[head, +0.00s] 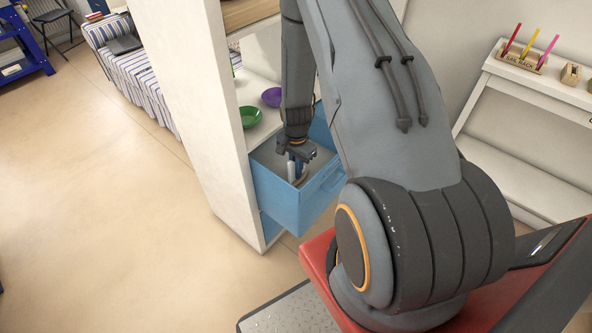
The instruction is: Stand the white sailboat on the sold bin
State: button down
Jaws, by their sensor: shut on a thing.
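My gripper (297,166) points down inside an open-topped blue bin (318,200) that sticks out of a white shelf unit. The gripper is shut on a small pale thing (291,170), partly hidden by the fingers and the bin's walls. Its shape is too small to make out, so I cannot tell whether it is the white sailboat or whether it touches the bin's floor. I can read no "sold" label on the bin. No other white sailboat is clear in view.
The white shelf unit (195,100) stands close on the left of my arm. A green bowl (250,117) and a purple bowl (272,97) sit on its shelf above the bin. A white rack (530,80) with colored sticks stands at right. The floor at left is clear.

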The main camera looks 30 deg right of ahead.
jog(key=shift+f, duration=0.1)
dwell(0.3)
jog(key=c, duration=1.8)
grip_release()
notch_tip(320, 180, up, 8)
jog(key=shift+f+b, duration=0.25)
jog(key=shift+b, duration=0.45)
jog(key=shift+r+p, duration=1.1)
jog(key=shift+r, duration=0.55)
